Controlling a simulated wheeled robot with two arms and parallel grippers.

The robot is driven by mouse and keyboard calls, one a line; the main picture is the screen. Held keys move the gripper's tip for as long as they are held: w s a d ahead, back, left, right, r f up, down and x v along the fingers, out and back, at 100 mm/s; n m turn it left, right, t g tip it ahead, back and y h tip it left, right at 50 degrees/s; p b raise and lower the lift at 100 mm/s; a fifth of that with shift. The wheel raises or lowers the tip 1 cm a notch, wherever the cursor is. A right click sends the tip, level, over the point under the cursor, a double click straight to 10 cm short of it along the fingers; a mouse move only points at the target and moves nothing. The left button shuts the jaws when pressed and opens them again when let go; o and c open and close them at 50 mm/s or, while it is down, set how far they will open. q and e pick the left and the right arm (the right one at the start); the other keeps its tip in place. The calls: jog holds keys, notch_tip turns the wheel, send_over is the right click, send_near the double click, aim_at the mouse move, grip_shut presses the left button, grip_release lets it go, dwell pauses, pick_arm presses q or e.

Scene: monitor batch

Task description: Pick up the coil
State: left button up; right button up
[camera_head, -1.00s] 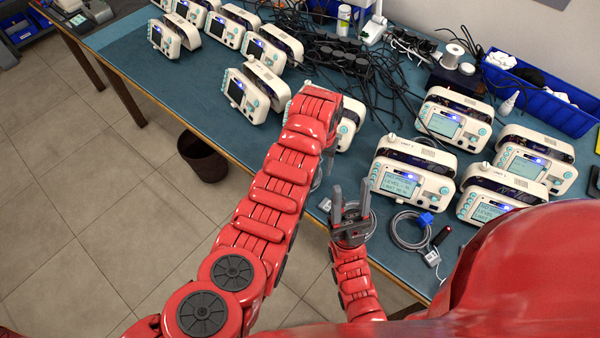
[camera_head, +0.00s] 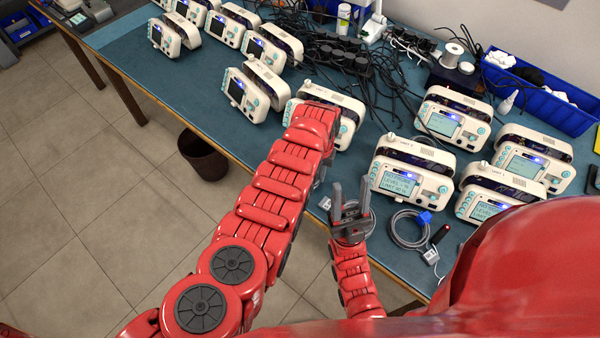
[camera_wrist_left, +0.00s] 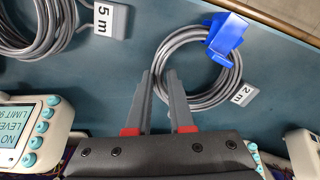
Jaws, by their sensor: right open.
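A grey cable coil (camera_wrist_left: 196,68) with a blue clip (camera_wrist_left: 228,36) and a "2 m" tag (camera_wrist_left: 244,95) lies on the blue table in the left wrist view. My left gripper (camera_wrist_left: 160,75) is open and empty, with its right fingertip overlapping the coil's left side in that view; contact cannot be told. In the head view my left arm hides its own fingers. My right gripper (camera_head: 351,183) is open near the table's front edge. A coil (camera_head: 408,228) with a blue clip lies to its right. A small tag (camera_head: 325,203) shows just left of it.
A coil with a "5 m" tag (camera_wrist_left: 108,20) lies at the upper left of the wrist view. A monitor (camera_head: 411,168) stands behind the right-hand coil, with several others around. A blue bin (camera_head: 540,95) is at the back right. Black cables (camera_head: 345,60) clutter the table's back.

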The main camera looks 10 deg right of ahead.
pick_arm(q)
grip_shut()
jog(key=shift+r, duration=0.1)
jog(key=shift+w+d+r, duration=0.1)
jog(key=shift+r, duration=0.75)
notch_tip(320, 180, up, 8)
jog(key=b, duration=0.1)
jog(key=shift+b, duration=0.35)
